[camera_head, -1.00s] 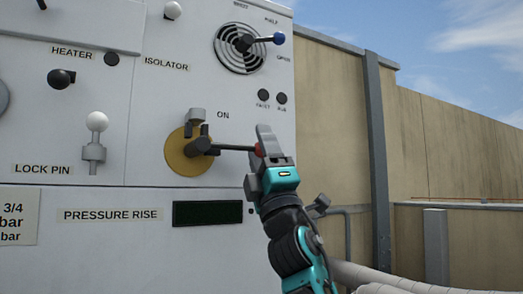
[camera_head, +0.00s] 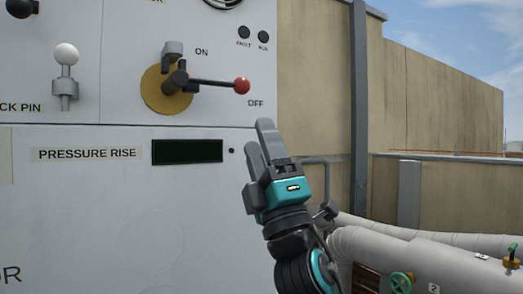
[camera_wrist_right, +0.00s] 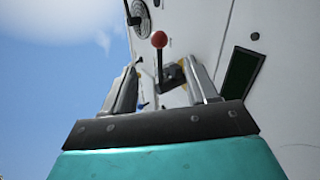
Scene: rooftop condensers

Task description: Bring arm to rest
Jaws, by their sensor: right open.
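My right gripper (camera_head: 262,145) is open and empty, below the isolator handle and in front of the white panel. Its fingers point up. The isolator handle has a red ball end (camera_head: 241,86) and a dark lever that points right from a yellow round plate (camera_head: 160,90), with the ball just above the OFF label. The red ball (camera_wrist_right: 159,40) also shows in the right wrist view, beyond the gap between the two fingers (camera_wrist_right: 162,85) and apart from them. My left gripper is not in view.
The white panel (camera_head: 90,210) carries a lock pin with a white knob (camera_head: 66,54) and a dark display (camera_head: 187,151). Pale pipes (camera_head: 410,250) with a green valve wheel (camera_head: 401,282) run at the lower right. A grey post (camera_head: 359,110) and tan wall stand behind.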

